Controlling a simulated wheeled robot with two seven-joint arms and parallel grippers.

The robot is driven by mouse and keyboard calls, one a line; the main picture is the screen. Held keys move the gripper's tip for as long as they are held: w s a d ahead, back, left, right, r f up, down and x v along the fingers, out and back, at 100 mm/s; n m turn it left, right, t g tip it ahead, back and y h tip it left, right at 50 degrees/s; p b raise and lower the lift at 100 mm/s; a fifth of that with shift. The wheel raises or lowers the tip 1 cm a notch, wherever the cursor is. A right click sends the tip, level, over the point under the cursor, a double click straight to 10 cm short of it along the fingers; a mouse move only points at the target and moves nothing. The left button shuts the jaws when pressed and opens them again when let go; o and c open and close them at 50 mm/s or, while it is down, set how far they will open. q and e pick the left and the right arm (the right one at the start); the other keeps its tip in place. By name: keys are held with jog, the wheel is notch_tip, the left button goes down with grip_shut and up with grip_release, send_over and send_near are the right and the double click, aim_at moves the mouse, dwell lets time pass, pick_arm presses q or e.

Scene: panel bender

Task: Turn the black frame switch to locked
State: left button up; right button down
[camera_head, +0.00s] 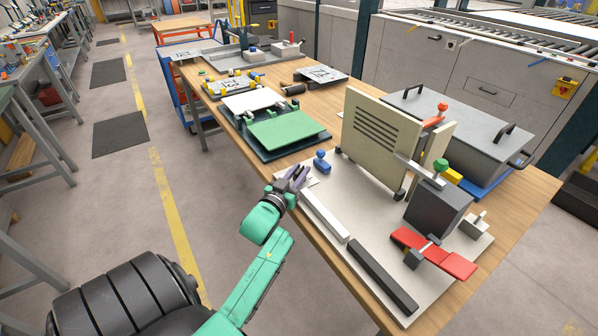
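My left gripper (295,179) is at the front left edge of the light base plate (365,223), beside a small blue-knobbed part (321,160). Its two dark fingers look apart, with nothing seen between them. A black box (437,209) stands on the right part of the plate, behind a red bar (457,263). A small dark part with a light lever (424,250) sits at the red bar. I cannot tell for certain which part is the black frame switch, nor its setting. My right gripper is not in view.
A beige slotted panel (377,128) stands upright on the plate, with a green-knobbed lever (440,166) beside it. A white bar (325,215) and a dark bar (381,276) lie along the front edge. A grey lidded box (462,135) stands behind. A green sheet (285,133) lies left.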

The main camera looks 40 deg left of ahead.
pick_arm(q)
grip_shut()
